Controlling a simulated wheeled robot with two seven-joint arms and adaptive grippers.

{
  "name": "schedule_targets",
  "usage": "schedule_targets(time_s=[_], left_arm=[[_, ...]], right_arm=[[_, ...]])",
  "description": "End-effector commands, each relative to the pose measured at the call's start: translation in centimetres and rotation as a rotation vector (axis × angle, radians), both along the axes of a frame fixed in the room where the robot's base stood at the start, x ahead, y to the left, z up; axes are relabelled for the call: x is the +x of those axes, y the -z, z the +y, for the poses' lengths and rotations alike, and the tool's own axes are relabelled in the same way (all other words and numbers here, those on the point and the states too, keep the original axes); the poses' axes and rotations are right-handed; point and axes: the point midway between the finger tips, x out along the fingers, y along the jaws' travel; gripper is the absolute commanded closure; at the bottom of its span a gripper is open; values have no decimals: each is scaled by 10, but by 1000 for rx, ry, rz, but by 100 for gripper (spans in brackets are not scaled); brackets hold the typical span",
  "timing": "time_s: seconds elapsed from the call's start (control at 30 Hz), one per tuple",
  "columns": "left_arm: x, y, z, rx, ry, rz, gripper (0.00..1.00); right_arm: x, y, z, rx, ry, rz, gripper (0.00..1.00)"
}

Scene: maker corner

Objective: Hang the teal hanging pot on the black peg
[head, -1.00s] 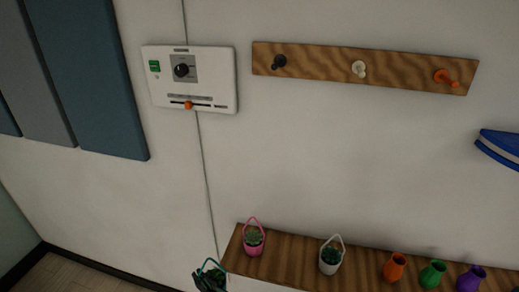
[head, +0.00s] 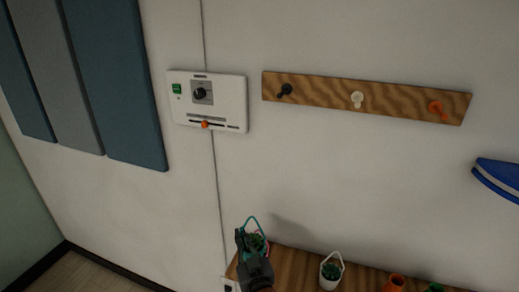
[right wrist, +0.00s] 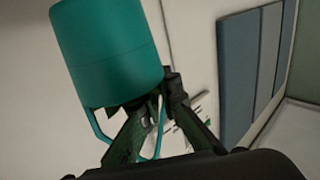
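The teal hanging pot (right wrist: 110,50) is large in the right wrist view, bottom up in that picture, with its handle and plant toward the fingers. My right gripper (right wrist: 148,122) is shut on it near the rim and handle. In the head view the pot's teal handle (head: 251,218) arches above my right gripper (head: 254,250), which hides much of the pot. The pot is in the air in front of the shelf. The black peg (head: 286,90) is at the left end of a wooden board, bare, well above the pot. My left gripper is not in view.
The board (head: 320,94) also bears a white peg (head: 357,100) and an orange peg (head: 437,108). A white control panel (head: 222,88) is on the wall to its left. A white pot (head: 330,274) and orange vase (head: 396,284) stand on the wooden shelf (head: 300,262). The wall between is clear.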

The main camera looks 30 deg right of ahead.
Motion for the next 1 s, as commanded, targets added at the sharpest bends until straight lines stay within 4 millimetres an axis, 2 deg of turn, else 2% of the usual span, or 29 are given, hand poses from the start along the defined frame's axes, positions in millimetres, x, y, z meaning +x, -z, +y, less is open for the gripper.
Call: schedule_targets(time_s=[0.03, 0.13, 0.27, 0.37, 0.5, 0.6, 0.7, 0.8, 1.0], left_arm=[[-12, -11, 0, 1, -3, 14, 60], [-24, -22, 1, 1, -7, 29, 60], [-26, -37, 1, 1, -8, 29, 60], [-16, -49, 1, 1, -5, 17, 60], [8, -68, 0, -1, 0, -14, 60], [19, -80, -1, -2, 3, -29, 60], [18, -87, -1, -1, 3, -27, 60], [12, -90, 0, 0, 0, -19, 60], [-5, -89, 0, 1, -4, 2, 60]], right_arm=[[9, -35, -5, 2, 25, -15, 100], [22, -80, -17, 1, 80, -14, 100], [33, -142, -32, 1, 152, -14, 100], [37, -193, -43, 0, 207, -13, 100], [35, -263, -56, 0, 273, -11, 100], [29, -305, -62, -1, 309, -10, 100], [23, -335, -65, -1, 328, -5, 100], [18, -352, -67, -1, 339, -3, 100], [16, -360, -69, -4, 345, 2, 100]])
